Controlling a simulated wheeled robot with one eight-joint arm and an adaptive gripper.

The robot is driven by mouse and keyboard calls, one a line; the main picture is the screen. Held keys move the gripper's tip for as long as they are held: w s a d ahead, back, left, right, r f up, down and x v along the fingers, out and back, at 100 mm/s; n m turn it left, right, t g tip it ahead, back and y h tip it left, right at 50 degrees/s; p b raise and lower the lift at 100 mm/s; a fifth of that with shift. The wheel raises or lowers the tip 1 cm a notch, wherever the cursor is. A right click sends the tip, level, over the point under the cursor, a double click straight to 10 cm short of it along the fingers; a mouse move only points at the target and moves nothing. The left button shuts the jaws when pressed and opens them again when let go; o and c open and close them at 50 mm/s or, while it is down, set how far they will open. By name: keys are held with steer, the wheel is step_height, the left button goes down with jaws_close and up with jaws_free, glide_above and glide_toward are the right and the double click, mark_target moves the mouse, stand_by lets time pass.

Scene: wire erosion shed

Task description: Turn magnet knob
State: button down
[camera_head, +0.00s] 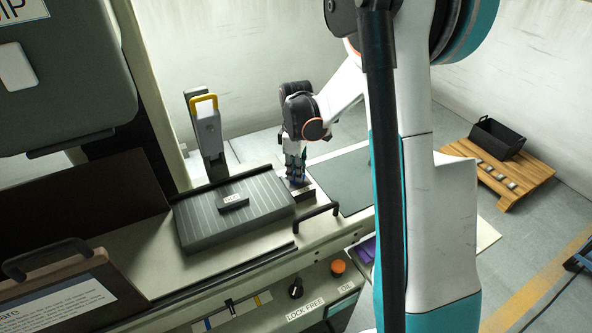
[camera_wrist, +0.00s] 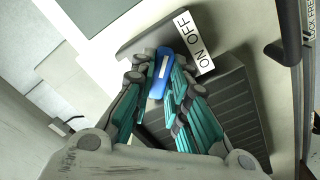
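The magnet knob (camera_wrist: 159,76) is a blue bar with a white mark, seen in the wrist view beside a white label (camera_wrist: 194,43) reading ON and OFF. It sits at the end of the dark ribbed magnet block (camera_head: 237,212). My gripper (camera_wrist: 162,72) points down at it, with one teal and grey finger on each side and almost no gap to the bar. It looks shut on the knob. In the head view my gripper (camera_head: 295,180) stands at the block's right end, and its fingers hide the knob.
A grey post with a yellow handle (camera_head: 203,102) stands behind the block, and a small labelled bar (camera_head: 233,202) lies on it. A black handle (camera_head: 318,213), a dial (camera_head: 296,287) and an orange button (camera_head: 338,267) are at the front. A pallet (camera_head: 500,175) stands right.

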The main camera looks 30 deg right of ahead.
steer(key=shift+m, duration=0.4)
steer(key=m, duration=0.8)
steer(key=shift+m+b, duration=0.3)
steer(key=shift+b, duration=0.1)
steer(key=m, duration=0.4)
steer(key=shift+m, duration=2.2)
steer(key=c, duration=1.6)
jaws_free()
steer(key=shift+o, duration=0.2)
steer(key=shift+r, duration=0.15)
